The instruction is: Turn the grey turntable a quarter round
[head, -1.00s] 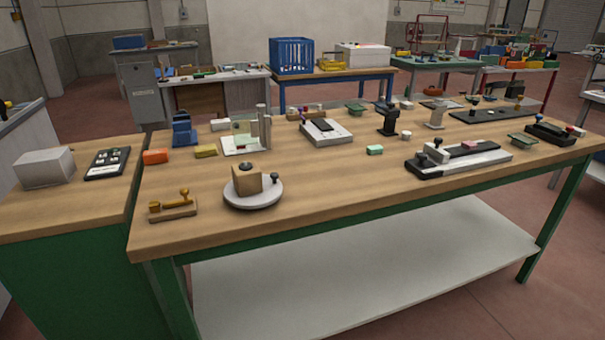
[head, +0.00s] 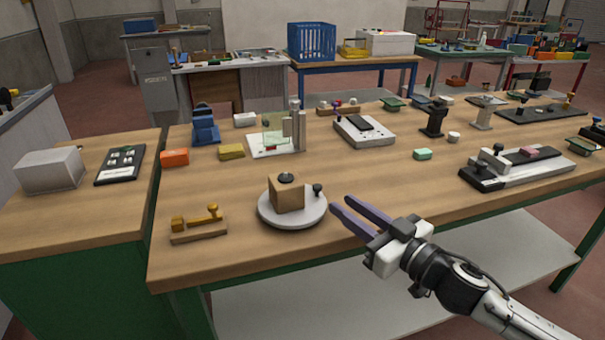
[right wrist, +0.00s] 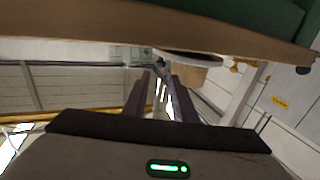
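The grey turntable (head: 292,216) is a round light disc near the front edge of the wooden bench. A wooden block (head: 287,195) with a dark knob on top stands on it, and a small black knob (head: 317,189) stands up at its right rim. In the right wrist view the picture is upside down; the turntable (right wrist: 190,54) and block (right wrist: 196,74) show beyond the fingers. My right gripper (head: 341,204) is just right of the turntable, apart from it, with a gap between its fingers and nothing in them. My left gripper is out of view.
A wooden piece with a brass handle (head: 198,225) lies left of the turntable. Behind stand a yellow block (head: 231,152) and a glass fixture (head: 275,147). A black-and-white slide fixture (head: 515,168) is at right.

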